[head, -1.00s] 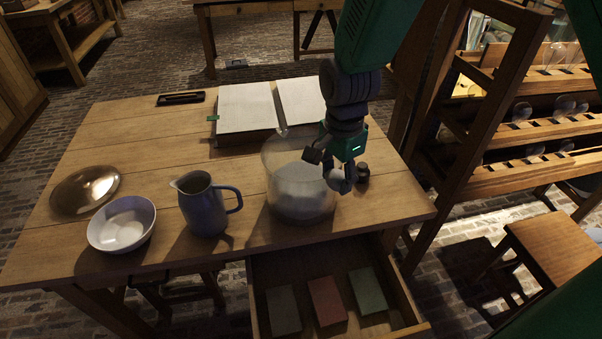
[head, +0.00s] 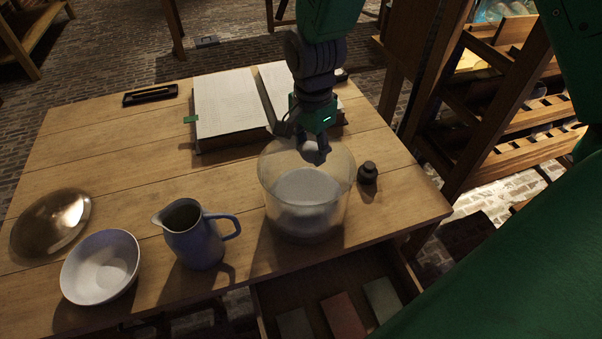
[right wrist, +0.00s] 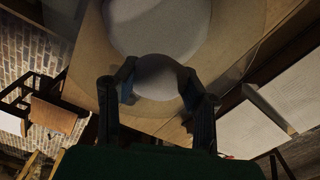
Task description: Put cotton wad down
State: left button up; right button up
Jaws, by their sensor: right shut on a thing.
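My right gripper (head: 314,152) points down over the mouth of a clear glass jar (head: 268,205), towards its back side. In the right wrist view its two fingers (right wrist: 158,92) are shut on a pale round cotton wad (right wrist: 158,72). My left gripper is not in view.
A dark stoppered bottle or weight (head: 368,173) stands right of the jar. An open book (head: 228,105) lies behind it. A blue-grey jug (head: 195,240), white bowl (head: 100,268) and brass dish (head: 52,222) stand left. An open drawer (head: 262,300) holds several coloured blocks.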

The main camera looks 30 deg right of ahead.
aim_at(305, 149)
jog(key=f, duration=0.3)
jog(key=shift+s+f, duration=0.25)
jog(key=shift+s, duration=0.1)
jog(key=shift+w+a+f, duration=0.2)
jog(key=shift+a+f, duration=0.45)
jog(key=shift+f, duration=0.1)
jog(key=shift+a+f+b, duration=0.2)
jog(key=shift+a+b, duration=0.05)
jog(key=shift+b, duration=0.05)
notch_tip(305, 149, down, 3)
jog(key=shift+d+f, duration=0.1)
jog(key=shift+d, duration=0.55)
jog(key=o, duration=1)
jog(key=shift+f, duration=0.1)
jog(key=shift+a+r, duration=0.25)
jog(key=shift+a, duration=0.25)
jog(key=shift+r, duration=0.35)
jog(key=r, duration=0.6)
jog(key=r+p, duration=0.1)
jog(key=r, duration=0.3)
jog(key=shift+d+r, duration=0.1)
jog(key=shift+d, duration=0.25)
jog(key=shift+a+r, duration=0.15)
jog(key=shift+r, duration=0.2)
jog(key=shift+a+r, duration=0.15)
jog(key=shift+a, duration=0.05)
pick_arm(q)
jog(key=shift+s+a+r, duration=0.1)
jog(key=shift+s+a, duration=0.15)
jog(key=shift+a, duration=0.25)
